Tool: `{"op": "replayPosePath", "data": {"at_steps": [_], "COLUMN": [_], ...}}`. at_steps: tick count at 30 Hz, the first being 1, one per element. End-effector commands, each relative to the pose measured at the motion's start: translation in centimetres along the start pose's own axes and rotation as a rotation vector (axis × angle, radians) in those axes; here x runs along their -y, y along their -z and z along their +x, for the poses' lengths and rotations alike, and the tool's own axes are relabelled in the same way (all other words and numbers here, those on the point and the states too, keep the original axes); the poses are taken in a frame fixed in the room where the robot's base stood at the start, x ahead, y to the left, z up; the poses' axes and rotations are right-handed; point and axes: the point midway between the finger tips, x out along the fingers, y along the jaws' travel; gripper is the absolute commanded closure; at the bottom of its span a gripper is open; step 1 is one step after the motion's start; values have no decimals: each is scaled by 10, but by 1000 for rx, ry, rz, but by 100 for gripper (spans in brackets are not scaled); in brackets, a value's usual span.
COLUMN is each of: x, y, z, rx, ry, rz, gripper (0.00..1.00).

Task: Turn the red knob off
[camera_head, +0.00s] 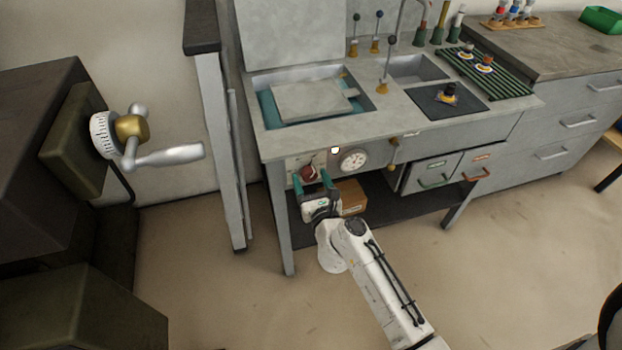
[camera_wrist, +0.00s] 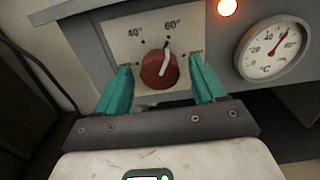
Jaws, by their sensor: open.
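The red knob (camera_wrist: 159,70) sits on a pale dial plate (camera_wrist: 140,34) on the front of the bench, and its white pointer line is turned up near the 60° mark. In the head view the knob (camera_head: 309,173) shows small beneath the bench top. My gripper (camera_wrist: 158,84) is open, with one green finger to the left of the knob and one to the right. Gaps show between the fingers and the knob. In the head view my gripper (camera_head: 312,181) is at the bench front. The lower part of the dial plate is hidden behind my gripper.
A round temperature gauge (camera_wrist: 272,49) is right of the knob, and a lit indicator lamp (camera_wrist: 228,7) is above. A cardboard box (camera_head: 350,197) lies on the shelf below. A crank handle (camera_head: 165,155) stands out at the left. The floor around my arm is clear.

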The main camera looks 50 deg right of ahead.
Motion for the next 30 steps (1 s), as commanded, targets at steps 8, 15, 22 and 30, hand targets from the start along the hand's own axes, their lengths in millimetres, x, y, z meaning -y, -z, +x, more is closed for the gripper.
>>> {"op": "replayPosePath", "data": {"at_steps": [8, 15, 22, 30], "x": [0, 0, 0, 0], "y": [0, 0, 0, 0], "z": [2, 2, 2, 2], "rx": [1, 1, 0, 0], "ry": [0, 0, 0, 0], "rz": [0, -1, -1, -5], "gripper": [31, 51, 73, 86]}}
